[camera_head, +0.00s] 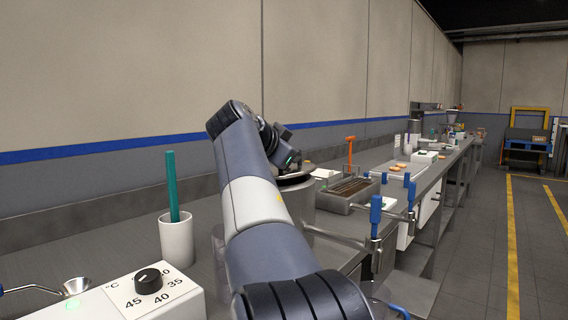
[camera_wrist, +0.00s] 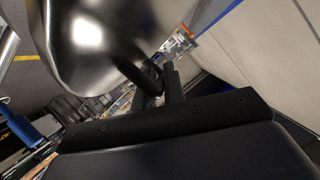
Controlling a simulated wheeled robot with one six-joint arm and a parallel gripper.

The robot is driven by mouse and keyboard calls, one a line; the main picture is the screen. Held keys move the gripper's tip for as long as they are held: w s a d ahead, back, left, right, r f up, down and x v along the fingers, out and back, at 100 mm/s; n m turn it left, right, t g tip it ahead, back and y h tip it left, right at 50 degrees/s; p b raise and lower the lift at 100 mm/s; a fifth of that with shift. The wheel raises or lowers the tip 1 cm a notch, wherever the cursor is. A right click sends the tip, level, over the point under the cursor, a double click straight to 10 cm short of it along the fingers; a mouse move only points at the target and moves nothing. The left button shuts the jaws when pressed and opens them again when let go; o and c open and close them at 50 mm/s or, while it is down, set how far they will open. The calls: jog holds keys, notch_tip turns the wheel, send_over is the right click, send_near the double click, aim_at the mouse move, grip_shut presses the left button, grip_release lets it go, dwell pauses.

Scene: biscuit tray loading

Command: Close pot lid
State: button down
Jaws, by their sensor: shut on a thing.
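The metal pot (camera_head: 301,198) stands on the steel counter, partly hidden behind my arm in the head view. My gripper (camera_wrist: 163,85) is over the pot's top, its fingers close together on a dark handle at the edge of a shiny, rounded metal lid (camera_wrist: 92,45). The lid fills the upper left of the wrist view and looks tilted there. In the head view, my wrist covers much of the pot's top, so I cannot tell how the lid sits against the rim.
A metal tray of dark contents (camera_head: 349,192) stands right of the pot, with blue-handled levers (camera_head: 376,215) along the counter's front. A white cup with a green stick (camera_head: 176,238) and a temperature dial box (camera_head: 150,292) are at left. The wall (camera_head: 180,80) runs behind.

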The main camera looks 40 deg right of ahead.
jog(key=shift+s+f+m+t+b, duration=0.15)
jog(key=shift+f+m+b, duration=0.05)
jog(key=shift+f+b, duration=0.4)
jog(key=shift+s+f+m+t+b, duration=0.15)
jog(key=shift+f+m+b, duration=0.05)
jog(key=shift+f+b, duration=0.35)
jog(key=shift+r, duration=0.2)
jog(key=c, duration=1.8)
grip_release()
jog(key=shift+o, duration=0.2)
jog(key=p+v, duration=0.1)
jog(key=v, duration=0.9)
jog(key=shift+a+p, duration=0.3)
jog(key=shift+s, duration=0.1)
